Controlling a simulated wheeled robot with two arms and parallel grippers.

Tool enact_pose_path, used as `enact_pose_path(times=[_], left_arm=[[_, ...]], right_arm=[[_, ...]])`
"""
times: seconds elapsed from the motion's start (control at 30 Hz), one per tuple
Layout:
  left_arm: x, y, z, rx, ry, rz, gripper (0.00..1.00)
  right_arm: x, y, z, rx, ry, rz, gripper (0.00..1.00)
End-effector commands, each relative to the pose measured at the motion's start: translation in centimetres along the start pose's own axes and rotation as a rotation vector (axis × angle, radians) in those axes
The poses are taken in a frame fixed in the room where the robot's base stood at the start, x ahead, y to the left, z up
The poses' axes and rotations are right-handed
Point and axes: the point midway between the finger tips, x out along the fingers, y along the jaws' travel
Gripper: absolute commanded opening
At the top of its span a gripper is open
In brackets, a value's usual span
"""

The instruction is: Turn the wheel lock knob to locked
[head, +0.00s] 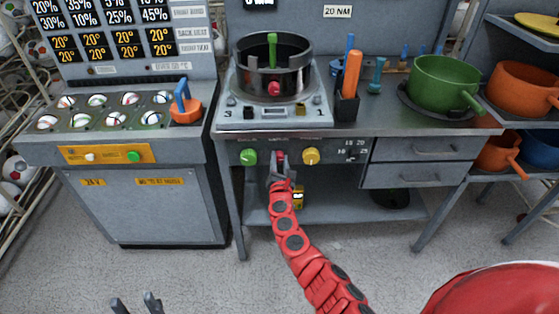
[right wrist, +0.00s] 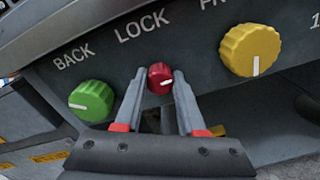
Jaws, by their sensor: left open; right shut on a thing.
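The red lock knob (right wrist: 160,78) sits under the label LOCK on the grey front panel of the bench. My left gripper (head: 136,302) is open and empty at the bottom edge of the head view, over the floor.
A green knob (right wrist: 92,101) under BACK is left of the red knob, and a yellow knob (right wrist: 249,50) is to the right. A round press pot (head: 273,65) stands on the bench above. Drawers (head: 416,149) are at the right. Floor in front is clear.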

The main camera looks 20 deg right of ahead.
Motion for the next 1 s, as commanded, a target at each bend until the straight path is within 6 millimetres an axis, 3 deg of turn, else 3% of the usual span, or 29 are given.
enact_pose_path(times=[0.43,1.0], left_arm=[[-1.1,0.1,0.2,0.0,0.0,0.0,0.5],[-5.0,0.2,0.8,0.0,0.0,0.0,0.5]], right_arm=[[0.0,-0.1,-0.1,0.132,-0.002,0.001,0.0],[0.0,-0.3,-0.3,0.651,-0.002,0.001,0.0]])
